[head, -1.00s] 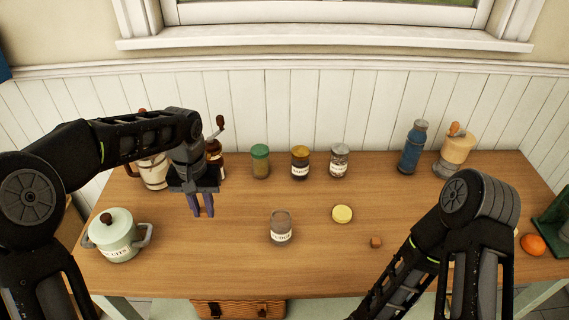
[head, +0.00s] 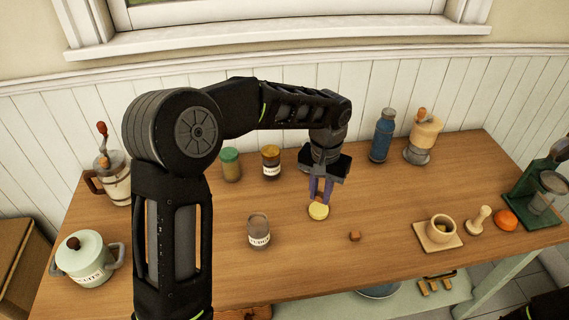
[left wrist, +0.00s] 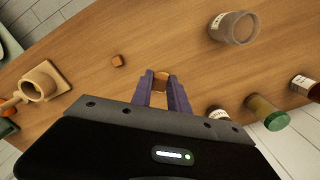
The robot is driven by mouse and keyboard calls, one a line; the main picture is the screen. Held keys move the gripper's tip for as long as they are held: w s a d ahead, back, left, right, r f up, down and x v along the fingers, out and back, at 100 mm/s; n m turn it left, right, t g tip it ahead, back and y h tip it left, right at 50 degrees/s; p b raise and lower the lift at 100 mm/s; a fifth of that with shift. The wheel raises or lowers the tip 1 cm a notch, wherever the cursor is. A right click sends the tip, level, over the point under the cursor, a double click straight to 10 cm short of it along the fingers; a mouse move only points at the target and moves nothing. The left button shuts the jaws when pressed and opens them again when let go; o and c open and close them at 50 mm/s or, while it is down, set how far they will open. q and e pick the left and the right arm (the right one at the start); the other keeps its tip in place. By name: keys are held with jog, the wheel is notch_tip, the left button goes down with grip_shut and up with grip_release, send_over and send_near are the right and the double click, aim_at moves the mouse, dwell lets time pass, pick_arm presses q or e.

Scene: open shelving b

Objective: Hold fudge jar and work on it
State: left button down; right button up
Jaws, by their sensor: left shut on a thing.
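The fudge jar (head: 258,232), a small glass jar with a white label, stands upright and lidless on the table in the head view. It also shows in the left wrist view (left wrist: 235,28). The round yellow lid (head: 318,212) lies right of the jar. My left gripper (head: 320,198) points down over the lid, its purple fingers shut on the lid's brown middle part, which shows between the fingertips in the left wrist view (left wrist: 160,82). The lid seems to be at table height. A small brown cube (head: 354,236) lies to the right, apart from jar and lid.
Behind stand a green-lidded jar (head: 231,165), an amber-lidded jar (head: 271,163), a blue bottle (head: 382,135) and a grinder (head: 424,138). A mortar (head: 441,229), pestle (head: 479,220) and orange (head: 505,220) are at the right. A lidded pot (head: 85,258) is at the left.

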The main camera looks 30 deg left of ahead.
pick_arm(q)
jog(key=shift+d, duration=0.1)
pick_arm(e)
jog(key=shift+o, duration=0.5)
pick_arm(q)
jog(key=shift+a+r, duration=0.2)
jog(key=shift+r, duration=0.05)
pick_arm(e)
jog(key=shift+o, duration=0.8)
jog(key=shift+r, duration=0.1)
jog(key=o, duration=0.6)
jog(key=p+v, duration=0.2)
jog(key=p, duration=0.1)
jog(key=shift+a+r, duration=0.2)
jog(key=shift+r, duration=0.15)
jog(key=shift+o, duration=0.3)
jog(key=shift+s+d+r+p, duration=0.1)
jog(key=shift+r+p, duration=0.6)
jog(key=shift+p, duration=0.05)
pick_arm(q)
jog(key=s+a+r+n, duration=0.7)
jog(key=s+a+r, duration=0.3)
jog(key=a+r, duration=0.1)
jog(key=shift+s+a+r+n, duration=0.2)
jog(key=shift+s+a+n, duration=0.1)
jog(key=shift+a, duration=0.15)
pick_arm(e)
jog(key=shift+f, duration=0.1)
